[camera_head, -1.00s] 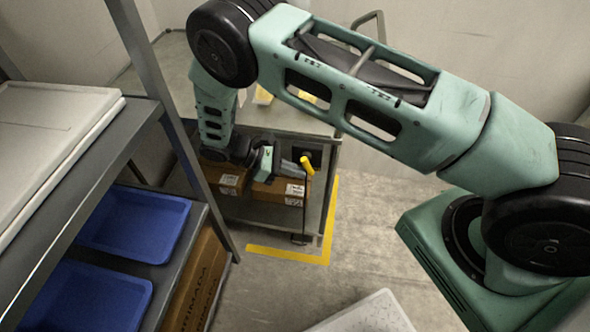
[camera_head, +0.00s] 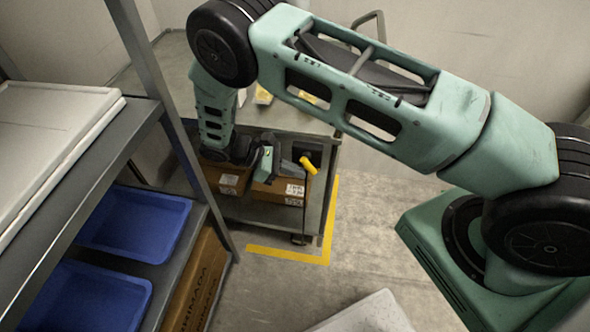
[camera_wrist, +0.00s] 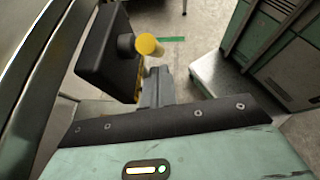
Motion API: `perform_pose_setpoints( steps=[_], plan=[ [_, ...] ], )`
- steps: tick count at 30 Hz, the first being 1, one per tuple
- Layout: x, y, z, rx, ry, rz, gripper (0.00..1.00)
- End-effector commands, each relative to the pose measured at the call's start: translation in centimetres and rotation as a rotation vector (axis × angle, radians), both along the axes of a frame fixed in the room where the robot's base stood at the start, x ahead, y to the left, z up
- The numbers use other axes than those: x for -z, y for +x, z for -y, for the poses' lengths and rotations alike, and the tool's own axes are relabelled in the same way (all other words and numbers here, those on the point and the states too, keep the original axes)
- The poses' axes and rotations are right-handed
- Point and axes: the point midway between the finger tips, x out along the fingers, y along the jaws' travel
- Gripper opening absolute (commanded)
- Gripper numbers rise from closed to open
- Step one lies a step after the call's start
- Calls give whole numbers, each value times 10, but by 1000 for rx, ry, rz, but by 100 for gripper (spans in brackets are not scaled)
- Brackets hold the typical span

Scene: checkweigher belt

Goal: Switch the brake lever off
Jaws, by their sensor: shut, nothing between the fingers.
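The brake lever (camera_head: 308,165) has a yellow handle and sits on a black box at the front right corner of the cart. In the wrist view its round yellow end (camera_wrist: 148,45) and dark pivot stand out from the black box (camera_wrist: 105,55). My gripper (camera_head: 292,166) is shut and empty, just left of the yellow handle. In the wrist view the grey fingers (camera_wrist: 155,88) are right by the yellow handle and overlap part of it. I cannot tell whether they touch it.
The grey cart (camera_head: 270,121) holds cardboard boxes (camera_head: 268,196) on its lower shelf. A rack with blue trays (camera_head: 135,222) stands at the left. Yellow floor tape (camera_head: 290,255) runs around the cart. Open floor lies in front of it.

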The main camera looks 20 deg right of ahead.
Motion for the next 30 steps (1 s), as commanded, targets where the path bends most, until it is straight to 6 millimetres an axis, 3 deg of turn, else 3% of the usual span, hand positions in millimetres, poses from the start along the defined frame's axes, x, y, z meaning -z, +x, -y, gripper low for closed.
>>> perform_pose_setpoints(
  steps=[14, 24, 30],
  plan=[
    [-6, 0, 0, 0, 0, 2, 0],
    [-69, 1, 2, 2, -6, 2, 0],
    [-94, 0, 1, 1, -3, 1, 0]
  ],
)
